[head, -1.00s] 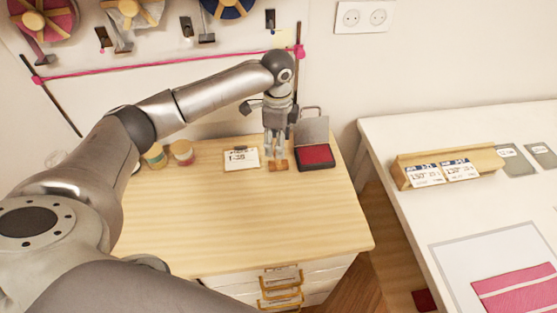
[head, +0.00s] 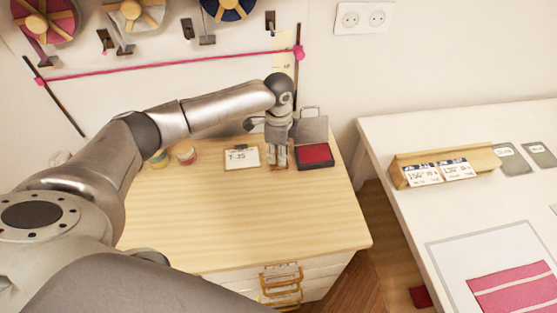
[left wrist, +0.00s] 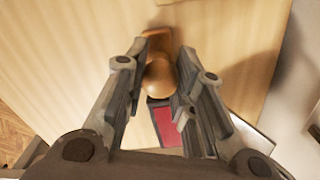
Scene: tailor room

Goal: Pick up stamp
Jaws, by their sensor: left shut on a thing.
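The stamp (left wrist: 158,78) has a round wooden knob and a small flat wooden base; it stands on the wooden cabinet top. In the left wrist view the knob lies between the fingers of my left gripper (left wrist: 160,88), which is shut on it. In the head view my left gripper (head: 278,160) points straight down at the table beside the ink pad, and its fingers hide most of the stamp. My right gripper is not in view.
An open ink pad (head: 316,153) with a red pad and raised lid stands just right of the gripper. A small card (head: 241,156) lies to its left, with thread spools (head: 186,154) farther left. The front of the cabinet top (head: 240,215) is clear.

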